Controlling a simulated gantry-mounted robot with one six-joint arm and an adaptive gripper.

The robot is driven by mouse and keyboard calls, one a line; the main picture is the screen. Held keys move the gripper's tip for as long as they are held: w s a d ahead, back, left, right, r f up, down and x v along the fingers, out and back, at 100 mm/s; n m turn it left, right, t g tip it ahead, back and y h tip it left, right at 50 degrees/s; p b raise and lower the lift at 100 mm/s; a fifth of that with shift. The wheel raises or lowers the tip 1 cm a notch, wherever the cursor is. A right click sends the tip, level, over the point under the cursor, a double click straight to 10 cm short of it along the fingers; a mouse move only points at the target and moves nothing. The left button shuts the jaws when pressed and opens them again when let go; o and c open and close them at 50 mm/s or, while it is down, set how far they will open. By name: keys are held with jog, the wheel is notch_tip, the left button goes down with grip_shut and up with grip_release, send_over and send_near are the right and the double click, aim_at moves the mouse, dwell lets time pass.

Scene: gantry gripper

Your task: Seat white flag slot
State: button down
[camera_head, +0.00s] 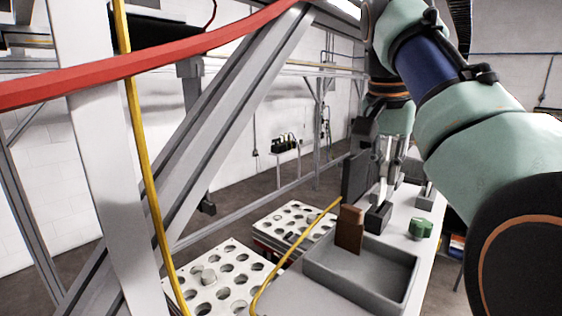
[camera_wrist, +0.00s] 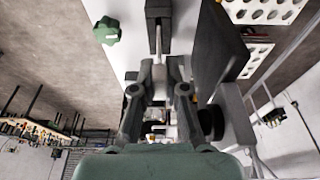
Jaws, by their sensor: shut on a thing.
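My gripper (camera_head: 388,155) points down over the pale worktable and is shut on the white flag (camera_head: 383,191), a thin pale upright piece. The flag's lower end meets a dark block (camera_head: 377,218), which seems to be the slot holder. In the wrist view, the gripper fingers (camera_wrist: 159,86) close around the flag (camera_wrist: 158,47), which extends toward the dark block (camera_wrist: 158,9). The flag lines up with the block there. I cannot tell how deep its lower end sits, as the slot is hidden.
A dark upright panel (camera_head: 355,176) stands close left of the gripper. A grey tray (camera_head: 385,296) and a brown block (camera_head: 350,229) are nearer. A green knob (camera_head: 421,229) sits right of the dark block. White perforated plates (camera_head: 232,262) lie to the left.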

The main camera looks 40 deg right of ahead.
aim_at(384, 176)
jog(key=shift+a+b+x, duration=0.25)
jog(key=shift+b+x, duration=0.75)
jog(key=shift+b, duration=0.05)
jog(key=shift+a+b+x, duration=0.25)
jog(key=shift+b+x, duration=0.8)
jog(key=c, duration=1.1)
grip_release()
